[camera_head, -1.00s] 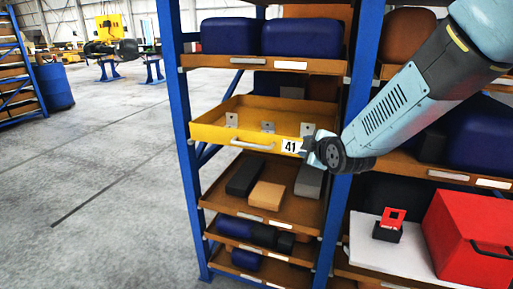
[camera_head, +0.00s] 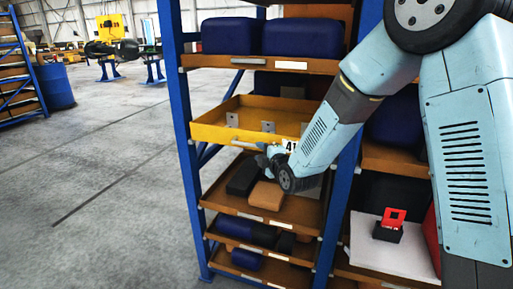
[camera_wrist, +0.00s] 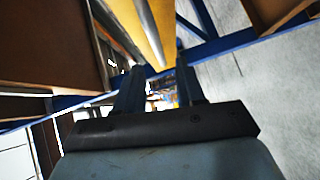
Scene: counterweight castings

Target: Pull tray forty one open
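The yellow tray (camera_head: 215,132) marked 41 sits in the blue-posted rack, its front at the rack's face. The label (camera_head: 289,146) is partly covered by my arm. In the head view, the left end of the tray's pale handle (camera_head: 238,144) shows, and my gripper (camera_head: 264,157) hides the rest. My gripper is at the tray's front, by the handle and just below it. In the wrist view, my gripper's two dark fingers (camera_wrist: 160,72) are apart. A grey bar (camera_wrist: 150,25), likely the handle, runs along the yellow front towards the gap. I cannot tell whether it lies between the fingertips.
A brown shelf below holds a black block (camera_head: 245,176) and a tan block (camera_head: 267,195). Blue castings (camera_head: 231,35) stand above. A blue post (camera_head: 347,190) is behind my arm. A red device (camera_head: 390,224) sits at right. Open floor (camera_head: 100,190) lies left.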

